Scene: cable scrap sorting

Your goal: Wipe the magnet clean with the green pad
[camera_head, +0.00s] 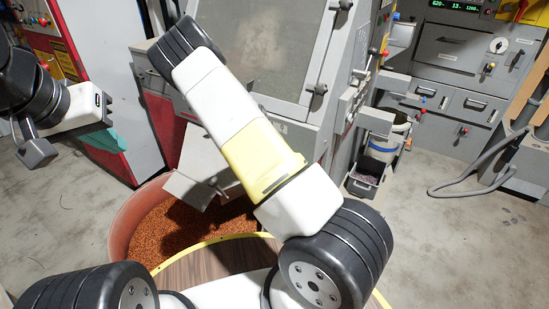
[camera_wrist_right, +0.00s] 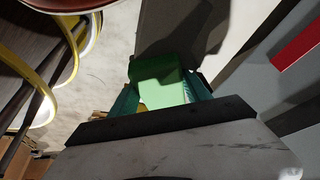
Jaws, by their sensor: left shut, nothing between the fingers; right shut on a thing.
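The green pad (camera_wrist_right: 158,80) is between the teal fingers of my right gripper (camera_wrist_right: 163,92), which is shut on it, in the right wrist view. Past the pad is a pale grey surface with a dark shadow; I cannot tell whether they touch. In the head view my right arm reaches up and left across the middle, and its gripper and the pad do not show. My left gripper (camera_head: 108,140), with teal fingers, is at the left in front of a grey and red cabinet, shut and empty. I cannot make out the magnet for certain.
A round tub of orange-brown granules (camera_head: 197,232) stands below my right arm, under a slanted grey plate (camera_head: 190,188). A large grey machine (camera_head: 262,45) stands behind. A small black bin (camera_head: 366,180) is right of centre. Floor at right (camera_head: 440,245) is mostly clear, with a grey hose (camera_head: 470,188).

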